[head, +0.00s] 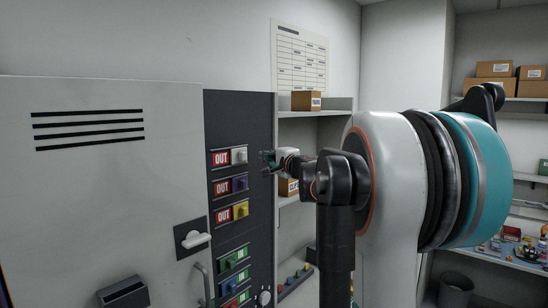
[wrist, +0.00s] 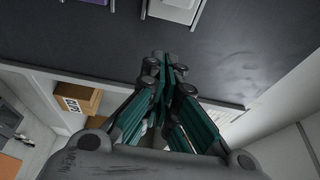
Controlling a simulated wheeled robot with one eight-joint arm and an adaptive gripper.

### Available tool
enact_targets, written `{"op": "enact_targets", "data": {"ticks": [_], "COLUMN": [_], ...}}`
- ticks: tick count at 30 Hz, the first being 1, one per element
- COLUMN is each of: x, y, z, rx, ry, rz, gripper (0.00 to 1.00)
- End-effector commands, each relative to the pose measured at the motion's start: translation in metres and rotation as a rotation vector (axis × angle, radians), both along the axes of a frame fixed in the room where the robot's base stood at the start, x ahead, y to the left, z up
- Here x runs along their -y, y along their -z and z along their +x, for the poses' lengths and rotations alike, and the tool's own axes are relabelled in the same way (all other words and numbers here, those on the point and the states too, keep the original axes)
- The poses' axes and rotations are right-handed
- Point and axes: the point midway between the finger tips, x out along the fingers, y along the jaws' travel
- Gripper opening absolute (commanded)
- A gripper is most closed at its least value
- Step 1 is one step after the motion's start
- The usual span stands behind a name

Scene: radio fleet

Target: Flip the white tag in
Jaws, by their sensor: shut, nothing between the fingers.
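The white tag (head: 239,155) sits on the right of the top slot on the dark board (head: 262,110). A red OUT label (head: 221,158) shows to its left. My gripper (head: 268,162) is shut and empty, just right of the white tag in the head view, with a gap between them in the picture. In the wrist view my shut fingers (wrist: 163,62) point at the dark board face (wrist: 235,45). A pale tag housing (wrist: 178,10) is cut off at the top edge there. I cannot tell how far the fingertips are from the board.
Below are a purple tag (head: 240,183) and a yellow tag (head: 240,210), both showing OUT. Lower rows show green labels. A grey cabinet (head: 100,200) with a handle (head: 195,240) stands left. Shelves with boxes (head: 306,101) stand right of the board.

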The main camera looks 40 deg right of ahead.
Motion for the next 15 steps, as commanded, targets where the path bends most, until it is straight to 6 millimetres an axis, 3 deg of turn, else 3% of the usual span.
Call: {"op": "enact_targets", "data": {"ticks": [6, 15], "x": [0.005, -0.028], "y": [-0.001, 0.000], "z": [0.030, 0.025], "rx": [0.000, 0.000], "ry": [-0.001, 0.000], "rz": [0.000, 0.000], "gripper": [0.00, 0.00]}}
